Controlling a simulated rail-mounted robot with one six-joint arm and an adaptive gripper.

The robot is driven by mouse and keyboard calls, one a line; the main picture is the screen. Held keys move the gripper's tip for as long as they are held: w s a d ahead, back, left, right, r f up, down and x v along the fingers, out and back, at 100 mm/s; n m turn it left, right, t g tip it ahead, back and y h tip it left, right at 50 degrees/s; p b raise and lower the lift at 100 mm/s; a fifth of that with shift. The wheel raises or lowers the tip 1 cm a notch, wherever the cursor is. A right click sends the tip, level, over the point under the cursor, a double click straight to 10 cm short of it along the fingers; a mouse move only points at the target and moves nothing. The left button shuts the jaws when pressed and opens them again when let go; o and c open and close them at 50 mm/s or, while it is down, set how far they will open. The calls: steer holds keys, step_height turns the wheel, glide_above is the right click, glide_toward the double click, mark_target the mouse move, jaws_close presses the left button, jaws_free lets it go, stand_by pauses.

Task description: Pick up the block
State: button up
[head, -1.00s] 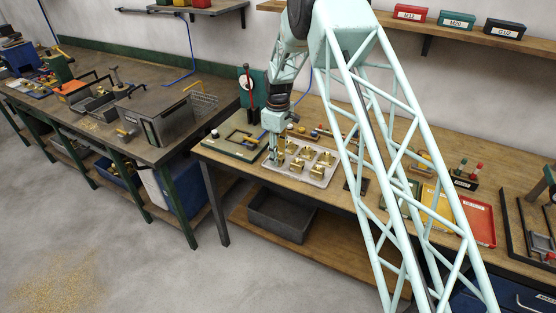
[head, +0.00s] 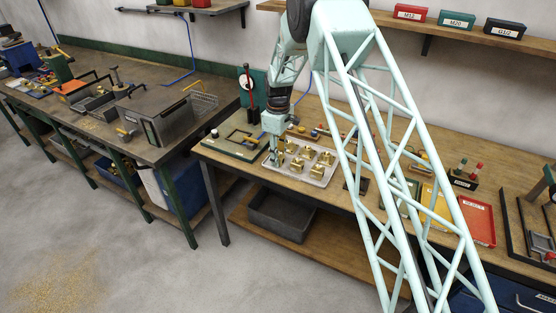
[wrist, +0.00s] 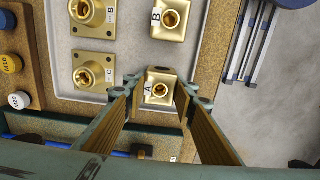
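A brass block labelled A (wrist: 160,84) with a round threaded hole sits on the pale tray, between my fingertips in the wrist view. My gripper (wrist: 160,88) is open, with one finger on each side of the block; a narrow gap shows on the left, and contact on the right is unclear. In the head view my gripper (head: 275,160) reaches down at the left end of the tray (head: 309,180), and the block there is mostly hidden by it.
Another block labelled B (wrist: 171,19) and flanged brass fittings (wrist: 93,72) share the tray. Labelled round plugs (wrist: 11,63) sit in a wooden rack to the left in the wrist view. A green-based fixture (head: 236,143) stands left of the tray, and a red tray (head: 477,222) lies further right.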

steer(key=shift+c, duration=0.9)
steer(key=shift+r, duration=0.1)
step_height(320, 180, up, 10)
stand_by(0.3)
stand_by(0.4)
steer(key=s+d+m, duration=0.2)
steer(key=d, duration=0.3)
steer(key=s+d+m+b, duration=0.1)
steer(key=s+d+m, duration=0.1)
steer(key=d, duration=0.3)
steer(key=s+d+f+m+b, duration=0.1)
steer(key=s+d+m, duration=0.1)
steer(key=d, duration=0.3)
steer(key=shift+f+m, duration=0.1)
steer(key=shift+m, duration=0.3)
steer(key=s+d+m+b, duration=0.1)
steer(key=s+d+m, duration=0.5)
steer(key=s+d, duration=0.3)
steer(key=shift+d+f+b, duration=0.35)
steer(key=shift+d+f, duration=0.1)
steer(key=shift+d, duration=0.75)
steer(key=shift+d, duration=0.2)
